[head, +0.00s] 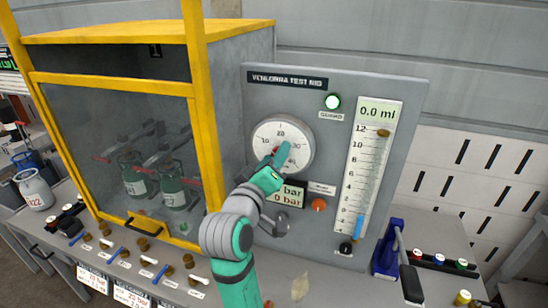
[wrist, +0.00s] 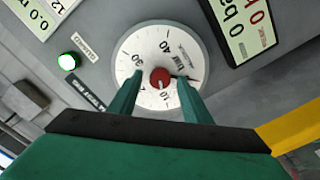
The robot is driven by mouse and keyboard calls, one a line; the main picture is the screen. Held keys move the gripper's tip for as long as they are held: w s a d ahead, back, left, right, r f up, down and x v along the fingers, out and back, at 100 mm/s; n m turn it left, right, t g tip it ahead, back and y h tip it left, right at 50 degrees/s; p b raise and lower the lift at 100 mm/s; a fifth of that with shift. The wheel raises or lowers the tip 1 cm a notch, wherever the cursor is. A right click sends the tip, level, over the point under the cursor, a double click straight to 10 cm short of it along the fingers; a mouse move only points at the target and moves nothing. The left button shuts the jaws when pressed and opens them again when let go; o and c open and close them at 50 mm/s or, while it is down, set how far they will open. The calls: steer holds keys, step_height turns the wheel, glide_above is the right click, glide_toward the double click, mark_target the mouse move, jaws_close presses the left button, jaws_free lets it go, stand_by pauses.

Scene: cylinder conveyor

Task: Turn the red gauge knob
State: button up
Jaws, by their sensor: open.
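The white round gauge (head: 283,128) is on the upright grey panel, and its printed face also shows in the wrist view (wrist: 160,50). The red knob (wrist: 160,77) is at the centre of the gauge; in the head view it is mostly hidden by my gripper. My gripper (head: 276,160) is in front of the gauge's lower half. In the wrist view its two green fingers (wrist: 158,92) are open, one on each side of the red knob. Gaps show between the fingers and the knob, with the tips over the gauge face.
A lit green lamp (head: 332,101) and a 0.0 ml level scale (head: 366,165) are right of the gauge. An orange button (head: 319,204) sits below. A yellow-framed glass cabinet (head: 120,85) with green cylinders stands left. A blue clamp-like tool (head: 388,250) is on the bench at right.

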steer(key=v, duration=1)
steer(key=shift+s+a, duration=0.15)
steer(key=shift+s, duration=0.15)
steer(key=s+f+y, duration=0.3)
steer(key=s+f, duration=0.2)
steer(key=f, duration=0.9)
steer(key=s+f+y, duration=0.2)
steer(key=s+f, duration=0.2)
steer(key=f, duration=1)
steer(key=s+f+m+g+y, duration=0.1)
steer(key=s+f, duration=0.3)
steer(key=s, duration=0.3)
steer(key=s+f+m+g, duration=0.1)
steer(key=s+f, duration=0.3)
steer(key=s, duration=0.2)
steer(key=s+d+m, duration=0.1)
steer(key=s+m, duration=0.1)
steer(key=s, duration=0.6)
steer(key=s+d+f+m, duration=0.1)
steer(key=s+d, duration=0.1)
steer(key=s, duration=0.5)
steer(key=shift+s+d+m, duration=0.35)
steer(key=shift+s+m, duration=0.05)
